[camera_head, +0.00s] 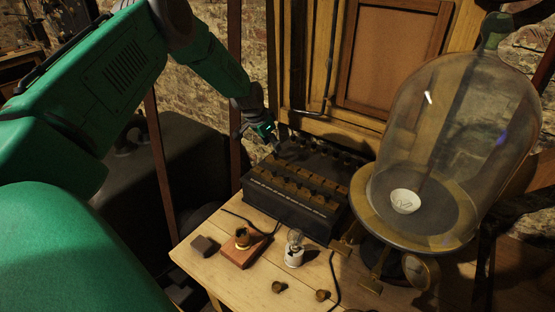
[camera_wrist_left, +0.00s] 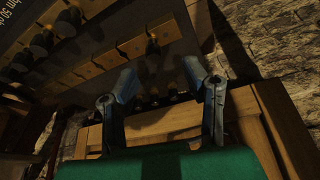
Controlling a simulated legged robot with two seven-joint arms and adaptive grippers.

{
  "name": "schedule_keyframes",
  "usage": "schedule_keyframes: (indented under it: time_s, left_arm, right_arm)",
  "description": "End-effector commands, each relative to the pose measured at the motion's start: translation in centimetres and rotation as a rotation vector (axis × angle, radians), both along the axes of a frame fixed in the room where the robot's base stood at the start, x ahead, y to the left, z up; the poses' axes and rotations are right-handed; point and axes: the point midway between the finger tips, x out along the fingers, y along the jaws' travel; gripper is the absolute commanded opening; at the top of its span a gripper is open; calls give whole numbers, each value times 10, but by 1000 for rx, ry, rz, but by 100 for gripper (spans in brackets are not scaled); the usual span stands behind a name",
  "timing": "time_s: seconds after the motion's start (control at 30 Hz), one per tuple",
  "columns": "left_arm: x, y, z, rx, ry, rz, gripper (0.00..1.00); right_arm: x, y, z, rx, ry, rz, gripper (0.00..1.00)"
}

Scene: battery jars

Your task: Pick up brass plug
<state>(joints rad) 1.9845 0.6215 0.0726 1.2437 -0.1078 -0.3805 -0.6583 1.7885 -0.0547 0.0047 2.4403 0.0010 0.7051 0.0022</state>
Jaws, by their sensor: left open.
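A black box (camera_head: 292,212) with rows of brass blocks and dark knobbed plugs stands at the back of the table. My left gripper (camera_head: 274,141) is above the box's back left part, with open fingers. In the left wrist view the two fingers (camera_wrist_left: 160,75) are apart with nothing held between them. A dark plug knob (camera_wrist_left: 152,46) on a brass block shows just beyond the fingertips. Two small brass-coloured pieces (camera_head: 279,287) and (camera_head: 322,295) lie at the table's front. I cannot tell which piece is the brass plug. My right gripper is not in view.
A glass bell jar (camera_head: 455,130) on a round brass-rimmed stand is right of the box. A small bulb on a white base (camera_head: 294,252), a wooden block with a brass fitting (camera_head: 243,252) and a dark block (camera_head: 202,246) stand in front. A wooden panel (camera_head: 390,55) rises behind.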

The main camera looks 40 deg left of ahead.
Motion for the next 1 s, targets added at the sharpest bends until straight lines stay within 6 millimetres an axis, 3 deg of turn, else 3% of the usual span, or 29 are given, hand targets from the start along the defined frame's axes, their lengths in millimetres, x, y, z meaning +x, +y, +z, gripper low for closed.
schedule_keyframes:
  time_s: [0.17, 0.43, 0.73, 0.77, 0.87, 1.0]
  left_arm:
    - [2, -2, -12, 0, -1, 0, 40]
    - [16, -8, -48, 0, -1, 1, 40]
    - [17, -9, -47, -1, -2, 1, 40]
    - [17, -9, -47, -1, -2, 1, 34]
    - [18, -9, -47, -1, -1, 1, 0]
    - [18, -8, -48, -1, -1, 1, 0]
  right_arm:
    - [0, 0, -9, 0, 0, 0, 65]
    - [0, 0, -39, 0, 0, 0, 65]
    - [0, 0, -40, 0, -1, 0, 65]
    - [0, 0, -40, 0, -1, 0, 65]
    - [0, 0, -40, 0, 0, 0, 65]
    - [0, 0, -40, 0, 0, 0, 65]
